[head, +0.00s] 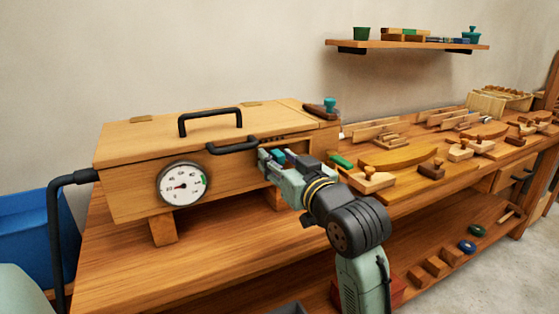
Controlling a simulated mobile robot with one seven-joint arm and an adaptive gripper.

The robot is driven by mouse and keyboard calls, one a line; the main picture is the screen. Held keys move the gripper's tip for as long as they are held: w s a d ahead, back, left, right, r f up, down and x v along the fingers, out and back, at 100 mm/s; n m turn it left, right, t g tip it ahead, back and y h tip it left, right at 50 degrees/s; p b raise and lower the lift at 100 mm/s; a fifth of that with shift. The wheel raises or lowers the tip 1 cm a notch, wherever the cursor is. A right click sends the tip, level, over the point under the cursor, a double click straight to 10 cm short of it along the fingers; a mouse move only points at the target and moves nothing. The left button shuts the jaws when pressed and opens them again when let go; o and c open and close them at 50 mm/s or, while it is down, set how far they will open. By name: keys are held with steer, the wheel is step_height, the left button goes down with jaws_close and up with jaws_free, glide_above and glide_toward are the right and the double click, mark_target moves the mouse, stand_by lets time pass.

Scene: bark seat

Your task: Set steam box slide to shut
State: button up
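The steam box (135,150) is a long wooden box on wooden feet, on the bench at left. Its lid (150,128) is down, with a black handle on top. A second black handle (232,146) is on the upper front. A round dial gauge (182,184) is on the front at left. My gripper (268,160) is at the right part of the box front, beside a small teal part (278,155). I cannot tell whether that is the slide or whether the fingers touch it. My gripper and wrist hide much of this area, so the slide's position is unclear.
A dark wooden tool with a teal knob (329,104) is at the box's right end. Wooden pieces and planes (370,179) crowd the bench to the right. A wall shelf (400,44) hangs above. A blue bin (30,235) and black hose (62,185) are at left.

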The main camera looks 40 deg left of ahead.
steer(key=v, duration=1.2)
stand_by(0.3)
